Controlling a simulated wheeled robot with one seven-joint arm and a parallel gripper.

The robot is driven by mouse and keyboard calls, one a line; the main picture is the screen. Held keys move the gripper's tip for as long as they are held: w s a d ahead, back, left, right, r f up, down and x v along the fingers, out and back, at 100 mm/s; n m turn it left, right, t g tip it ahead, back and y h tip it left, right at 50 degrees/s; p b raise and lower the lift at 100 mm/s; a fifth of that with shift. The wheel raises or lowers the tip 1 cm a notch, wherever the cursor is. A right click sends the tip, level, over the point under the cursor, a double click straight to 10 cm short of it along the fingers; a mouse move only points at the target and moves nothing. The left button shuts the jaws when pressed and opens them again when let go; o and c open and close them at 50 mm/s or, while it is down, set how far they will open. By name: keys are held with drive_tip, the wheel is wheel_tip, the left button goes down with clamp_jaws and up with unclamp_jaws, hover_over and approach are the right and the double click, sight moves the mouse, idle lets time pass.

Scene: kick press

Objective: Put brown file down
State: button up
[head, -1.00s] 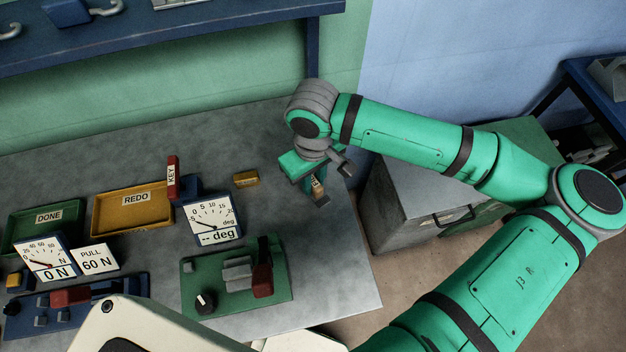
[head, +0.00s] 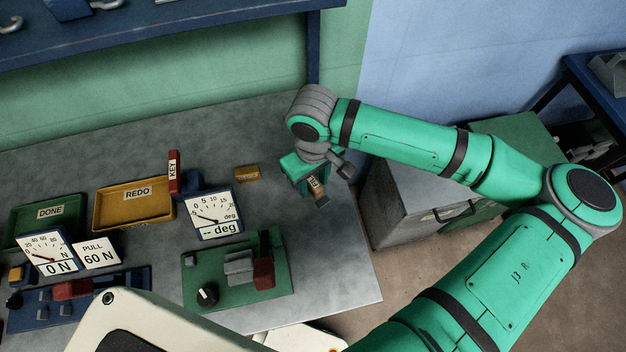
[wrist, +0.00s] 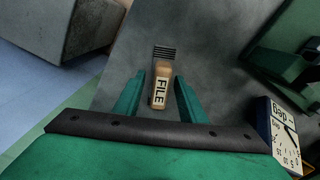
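The brown file (wrist: 161,88) has a tan handle with a white FILE label and a dark ridged end. In the wrist view it lies between the two green fingers of my gripper (wrist: 158,77), with a gap showing on each side. The fingers are apart and do not appear to touch it. The file seems to rest on the grey tabletop, though exact contact is hard to judge. In the head view my gripper (head: 311,184) points down over the right part of the table, and the file (head: 318,192) shows partly beneath it.
A green fixture (head: 215,290) with a dial display (head: 212,214) stands left of my gripper. A grey cabinet (head: 405,205) stands beyond the table's right edge.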

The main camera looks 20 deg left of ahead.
sight(313, 181)
wheel_tip(313, 181, up, 12)
idle(0.5)
drive_tip(key=shift+r, duration=0.1)
idle(0.4)
